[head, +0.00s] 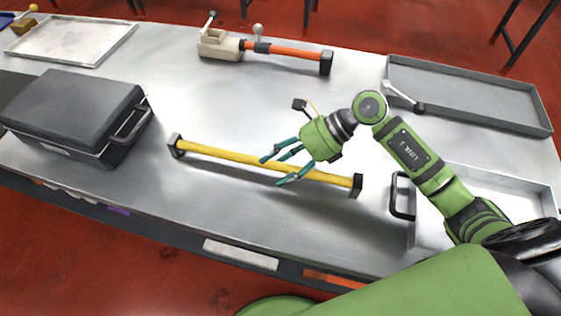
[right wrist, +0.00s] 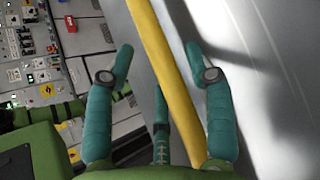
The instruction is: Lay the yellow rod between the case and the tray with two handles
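The yellow rod (head: 230,156) has black end blocks and stretches across the front of the steel table, between the black case (head: 75,105) on the left and the tray with a black handle (head: 411,236) on the right. One handle of that tray shows; its right part is hidden by my arm. My right gripper (head: 283,166) is over the right half of the rod, fingers spread. In the right wrist view the rod (right wrist: 165,65) runs between the open fingers, with gaps visible beside it. Whether the rod's end blocks rest fully on the table is unclear. My left gripper is out of view.
A beige tool with an orange rod (head: 285,52) lies at the back. A long grey tray (head: 470,108) is at the back right, with a small lever (head: 405,98) by its left edge. A shallow white tray (head: 70,42) is at the back left. The table's middle is clear.

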